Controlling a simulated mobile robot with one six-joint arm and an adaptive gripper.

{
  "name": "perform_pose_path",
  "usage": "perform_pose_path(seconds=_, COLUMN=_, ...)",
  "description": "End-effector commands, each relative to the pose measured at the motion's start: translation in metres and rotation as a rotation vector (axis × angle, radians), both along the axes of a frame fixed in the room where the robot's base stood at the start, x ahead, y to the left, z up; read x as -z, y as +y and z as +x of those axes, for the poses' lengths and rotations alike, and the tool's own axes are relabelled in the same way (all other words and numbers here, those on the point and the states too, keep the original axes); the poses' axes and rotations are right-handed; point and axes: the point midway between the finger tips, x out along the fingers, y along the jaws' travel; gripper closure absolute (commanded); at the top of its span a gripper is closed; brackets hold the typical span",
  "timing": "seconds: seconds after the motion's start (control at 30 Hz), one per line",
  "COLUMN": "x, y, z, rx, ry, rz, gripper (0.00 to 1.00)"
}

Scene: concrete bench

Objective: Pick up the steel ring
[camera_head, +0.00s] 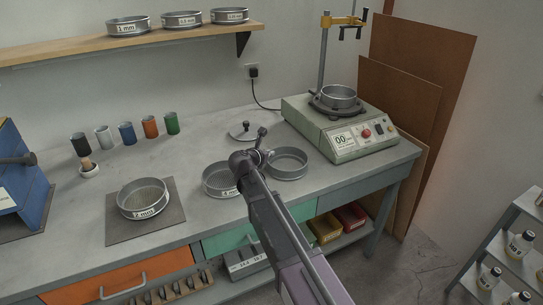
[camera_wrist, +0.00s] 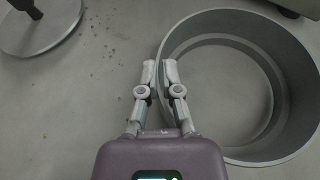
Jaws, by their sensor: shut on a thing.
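The steel ring (camera_head: 290,166) is a plain grey open band on the bench, right of the 4 mm sieve (camera_head: 217,188) in the head view. In the wrist view the ring (camera_wrist: 285,60) fills the right side, and the bare bench shows through its middle. My gripper (camera_wrist: 160,74) is shut on the left part of the ring's wall, one finger outside and one inside. In the head view my arm hides part of the grip. I cannot tell whether the ring touches the bench or is slightly raised.
A grey lid with a knob (camera_head: 243,131) lies behind the ring; a sieve shaker (camera_head: 345,138) stands to the right. A 2 mm sieve (camera_head: 143,204) sits on a mat (camera_head: 118,230) at left. Several coloured cups (camera_head: 127,133) stand behind. A shelf (camera_head: 75,46) holds more sieves.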

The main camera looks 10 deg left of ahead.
Motion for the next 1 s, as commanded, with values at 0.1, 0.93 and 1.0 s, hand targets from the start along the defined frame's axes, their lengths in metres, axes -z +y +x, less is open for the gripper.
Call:
perform_pose_path(seconds=0.1, x=-0.006, y=0.000, z=0.000, rx=0.000, ry=-0.001, rz=-0.001, gripper=1.00)
perform_pose_path(seconds=0.93, x=-0.043, y=-0.047, z=-0.085, rx=-0.001, ry=-0.001, rz=-0.001, gripper=1.00)
perform_pose_path(seconds=1.0, x=-0.044, y=-0.053, z=-0.098, rx=-0.001, ry=-0.001, rz=-0.001, gripper=1.00)
